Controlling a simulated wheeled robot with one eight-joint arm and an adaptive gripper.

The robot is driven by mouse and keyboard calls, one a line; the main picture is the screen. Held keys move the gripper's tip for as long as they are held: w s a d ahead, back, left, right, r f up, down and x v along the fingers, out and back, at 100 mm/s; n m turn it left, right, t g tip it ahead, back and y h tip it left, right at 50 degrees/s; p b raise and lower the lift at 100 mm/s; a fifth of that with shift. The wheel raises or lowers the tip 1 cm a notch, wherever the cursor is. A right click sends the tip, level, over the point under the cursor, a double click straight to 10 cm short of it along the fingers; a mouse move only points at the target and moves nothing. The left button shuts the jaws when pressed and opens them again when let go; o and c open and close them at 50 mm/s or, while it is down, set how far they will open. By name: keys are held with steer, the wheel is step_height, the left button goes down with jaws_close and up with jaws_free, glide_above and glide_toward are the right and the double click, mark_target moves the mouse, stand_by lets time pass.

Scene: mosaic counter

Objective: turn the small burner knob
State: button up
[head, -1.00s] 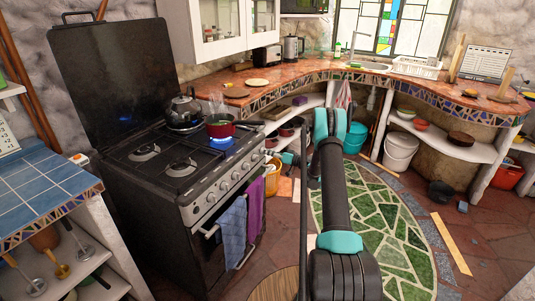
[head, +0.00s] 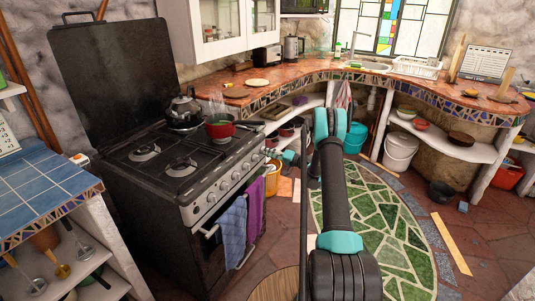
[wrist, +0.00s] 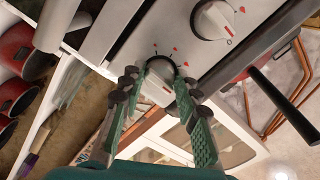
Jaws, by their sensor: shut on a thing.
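In the wrist view, the small burner knob (wrist: 157,93) is white with a dark ring, on the stove's grey front panel with red marks around it. My gripper (wrist: 158,72) has its two green fingers on either side of the knob and is shut on it. In the head view, the black stove (head: 165,185) stands at left with a row of knobs along its front. My gripper is at the right end of that row, small and partly hidden. No flame shows on the burners now.
A second knob (wrist: 213,20) is beside the held one. A red pot (head: 222,127) and a kettle (head: 184,110) stand on the stove top. Blue (head: 232,232) and purple (head: 255,208) towels hang on the oven rail. Open floor with a green mosaic (head: 400,240) lies at right.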

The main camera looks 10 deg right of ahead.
stand_by(0.3)
steer(key=o, duration=1.2)
steer(key=shift+c, duration=0.2)
steer(key=v, duration=1.2)
